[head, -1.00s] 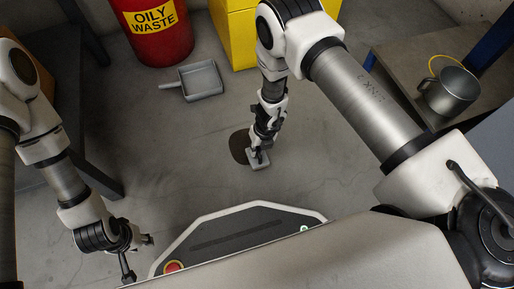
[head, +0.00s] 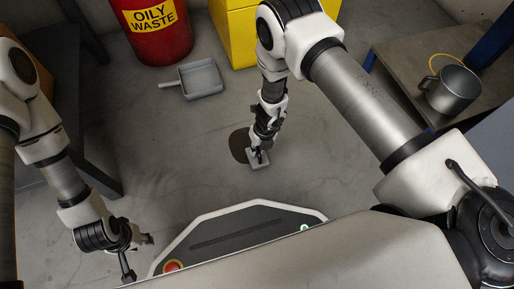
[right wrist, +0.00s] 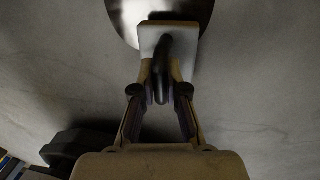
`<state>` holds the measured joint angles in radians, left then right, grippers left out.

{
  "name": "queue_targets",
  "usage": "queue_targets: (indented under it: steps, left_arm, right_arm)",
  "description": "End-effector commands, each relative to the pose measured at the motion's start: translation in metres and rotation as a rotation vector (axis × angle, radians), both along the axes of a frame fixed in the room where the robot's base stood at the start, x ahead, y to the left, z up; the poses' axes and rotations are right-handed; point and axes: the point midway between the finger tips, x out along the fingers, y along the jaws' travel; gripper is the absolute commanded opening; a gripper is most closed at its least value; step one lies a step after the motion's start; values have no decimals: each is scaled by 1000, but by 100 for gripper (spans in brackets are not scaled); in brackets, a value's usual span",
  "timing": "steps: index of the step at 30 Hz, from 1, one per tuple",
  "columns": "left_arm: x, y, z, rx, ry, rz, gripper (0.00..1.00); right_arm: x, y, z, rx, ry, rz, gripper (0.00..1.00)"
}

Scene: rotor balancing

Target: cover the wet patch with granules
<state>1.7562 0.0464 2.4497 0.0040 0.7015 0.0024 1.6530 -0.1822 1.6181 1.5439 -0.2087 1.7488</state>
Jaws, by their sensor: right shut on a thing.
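The wet patch (head: 238,146) is a dark oval on the grey concrete floor, partly hidden behind my right gripper. My right gripper (head: 259,155) points down at the near right edge of the patch. It is shut on the dark handle of a pale flat block (right wrist: 150,32), which is low at the floor; whether it touches the floor I cannot tell. My left gripper (head: 138,258) is at lower left, away from the patch; its jaw opening is unclear. No granules are distinguishable.
A grey dustpan (head: 202,80) lies on the floor beyond the patch. A red oily waste bin (head: 160,45) and a yellow box (head: 234,35) stand behind. A metal pot (head: 453,92) stands on the low bench (head: 400,62) at right. Floor left of the patch is clear.

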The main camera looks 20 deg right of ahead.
Motion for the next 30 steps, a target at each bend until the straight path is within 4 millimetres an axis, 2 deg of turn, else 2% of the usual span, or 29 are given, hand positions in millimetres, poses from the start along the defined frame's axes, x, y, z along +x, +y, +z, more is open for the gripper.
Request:
queue_targets:
  steps: [20, 25, 30]
  left_arm:
    - [0, 0, -9, 0, 0, 0, 37]
    - [0, 0, -29, 0, 0, 0, 37]
    - [0, 0, -40, 0, 0, 0, 37]
  right_arm:
    - [2, 0, -13, 0, -2, 0, 0]
    - [18, 1, -16, 1, -3, 1, 0]
    - [33, 1, -13, 1, -3, 1, 0]
